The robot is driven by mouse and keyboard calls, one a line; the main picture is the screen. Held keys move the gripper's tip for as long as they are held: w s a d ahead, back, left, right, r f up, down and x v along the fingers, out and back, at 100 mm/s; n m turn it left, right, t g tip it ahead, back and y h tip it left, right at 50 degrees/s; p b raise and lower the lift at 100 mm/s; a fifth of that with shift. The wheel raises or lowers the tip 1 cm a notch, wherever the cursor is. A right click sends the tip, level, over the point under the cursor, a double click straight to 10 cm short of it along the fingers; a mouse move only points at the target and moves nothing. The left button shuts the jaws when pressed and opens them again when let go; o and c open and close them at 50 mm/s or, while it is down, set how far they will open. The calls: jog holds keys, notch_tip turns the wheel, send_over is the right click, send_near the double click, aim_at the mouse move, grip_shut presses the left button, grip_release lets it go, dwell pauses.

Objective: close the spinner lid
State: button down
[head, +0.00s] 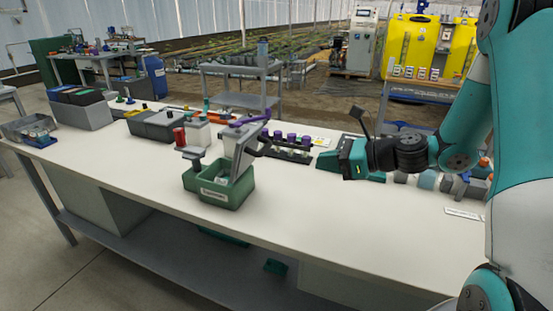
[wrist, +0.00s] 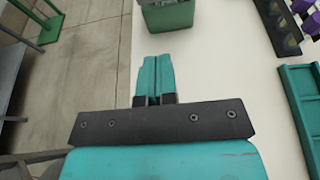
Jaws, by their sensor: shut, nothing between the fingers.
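I cannot surely tell which part is the spinner lid. A green open-topped bin (head: 232,195) with a white label stands near the front of the bench. Grey upright parts (head: 240,145) with a dark arm rise at it, and a purple lever-like piece (head: 250,121) shows at their top. Part of a green container, likely this bin, shows at the top of the wrist view (wrist: 170,14). My gripper (head: 328,160) is to the right of the bin, above the bench and apart from it. Its teal fingers are together and empty in the wrist view (wrist: 155,78).
A dark rack with purple-capped bottles (head: 290,147) stands behind the bin. A teal tray (wrist: 305,110) lies to the right of my gripper. Grey boxes (head: 160,125) stand to the left. The bench's front strip (head: 330,235) is clear.

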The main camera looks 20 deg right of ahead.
jog(key=w+a+f+p, duration=0.1)
jog(key=w+a, duration=0.7)
jog(key=a, duration=0.1)
jog(key=shift+w, duration=0.25)
jog(key=shift+p, duration=0.3)
